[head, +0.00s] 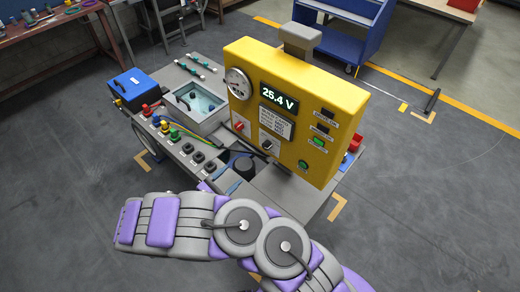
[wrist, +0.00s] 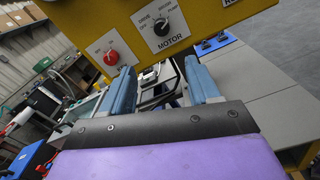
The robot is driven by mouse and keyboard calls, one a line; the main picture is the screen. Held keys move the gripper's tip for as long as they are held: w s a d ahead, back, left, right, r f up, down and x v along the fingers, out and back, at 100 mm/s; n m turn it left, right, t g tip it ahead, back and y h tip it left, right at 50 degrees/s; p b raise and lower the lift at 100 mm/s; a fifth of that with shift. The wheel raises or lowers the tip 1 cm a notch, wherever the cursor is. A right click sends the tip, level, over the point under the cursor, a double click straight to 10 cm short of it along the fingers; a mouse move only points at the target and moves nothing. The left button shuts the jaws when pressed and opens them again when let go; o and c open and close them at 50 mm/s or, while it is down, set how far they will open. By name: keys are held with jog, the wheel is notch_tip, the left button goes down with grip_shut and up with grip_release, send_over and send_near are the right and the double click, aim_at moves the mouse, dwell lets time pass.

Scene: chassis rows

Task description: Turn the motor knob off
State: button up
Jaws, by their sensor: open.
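The motor knob (wrist: 161,27) is a black rotary knob on a white plate labelled MOTOR, on the lower part of the yellow panel (wrist: 215,18). In the head view the knob (head: 266,146) sits below the printed white plate on the yellow panel (head: 318,105). My gripper (wrist: 161,84) is open and empty, its two blue fingers apart. In the wrist view the knob shows above and between the fingertips, with no contact visible. In the head view my arm hides part of the bench front.
A red knob (wrist: 111,58) sits left of the motor knob. The panel has a display (head: 279,97) reading 25.4 V, a gauge (head: 238,83) and a green button (head: 303,165). A blue box (head: 132,88) and coloured connectors stand left on the bench. A blue cart (head: 345,30) stands behind.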

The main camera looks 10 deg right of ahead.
aim_at(264, 148)
jog(key=b+x, duration=0.1)
jog(key=x, duration=0.7)
jog(key=b+x, duration=0.1)
jog(key=x, duration=0.8)
jog(key=shift+s+d+b, duration=0.1)
jog(key=shift+d+b, duration=0.25)
jog(key=shift+d, duration=0.05)
jog(key=shift+a, duration=0.45)
jog(key=shift+c, duration=0.6)
jog(key=shift+d, duration=0.3)
jog(key=c, duration=0.9)
